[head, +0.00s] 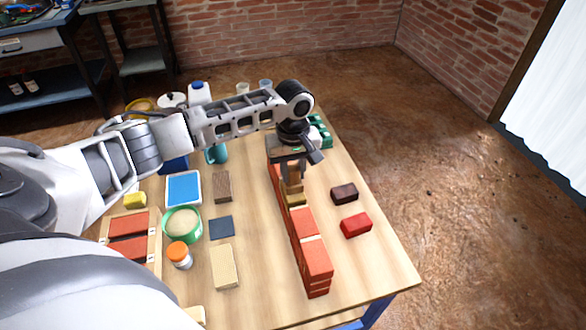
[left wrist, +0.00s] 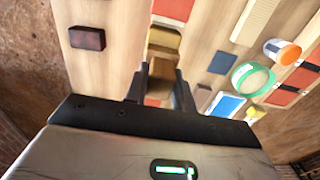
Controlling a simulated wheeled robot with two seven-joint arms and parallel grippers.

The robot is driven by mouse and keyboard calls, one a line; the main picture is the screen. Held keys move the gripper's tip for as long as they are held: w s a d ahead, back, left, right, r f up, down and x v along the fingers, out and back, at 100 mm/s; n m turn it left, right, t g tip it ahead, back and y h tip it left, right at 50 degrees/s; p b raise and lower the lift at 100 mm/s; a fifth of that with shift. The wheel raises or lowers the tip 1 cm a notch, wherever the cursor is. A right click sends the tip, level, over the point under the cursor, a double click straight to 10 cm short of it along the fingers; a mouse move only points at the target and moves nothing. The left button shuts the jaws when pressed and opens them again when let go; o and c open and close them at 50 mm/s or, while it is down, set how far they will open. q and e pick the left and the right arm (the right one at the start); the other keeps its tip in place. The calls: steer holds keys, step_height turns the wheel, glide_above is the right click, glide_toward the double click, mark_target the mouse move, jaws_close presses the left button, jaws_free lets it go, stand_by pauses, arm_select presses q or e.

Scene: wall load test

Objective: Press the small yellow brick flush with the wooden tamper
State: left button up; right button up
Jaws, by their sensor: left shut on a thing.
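My left gripper (head: 291,163) is shut on the wooden tamper (head: 292,187) and holds it upright over the brick wall. The small yellow brick (head: 297,200) sits in the top of the red brick wall (head: 312,250), right under the tamper's foot. I cannot tell whether tamper and brick touch, or whether the brick is level with its neighbours. In the left wrist view, the gripper fingers (left wrist: 163,88) stand either side of the tamper, and the yellow brick (left wrist: 165,37) shows just beyond it. My right gripper is not in view.
A dark brick (head: 344,193) and a red brick (head: 356,225) lie right of the wall. A green bowl (head: 183,224), an orange-lidded jar (head: 179,256), a blue tray (head: 184,188) and several blocks lie left. The table's front right corner is clear.

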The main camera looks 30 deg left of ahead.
arm_select(q)
steer(key=shift+f, duration=0.2)
stand_by(0.3)
steer(key=shift+f, duration=0.45)
stand_by(0.6)
stand_by(0.5)
stand_by(0.7)
step_height(320, 180, up, 5)
steer(key=p, duration=0.6)
steer(key=shift+r, duration=1.05)
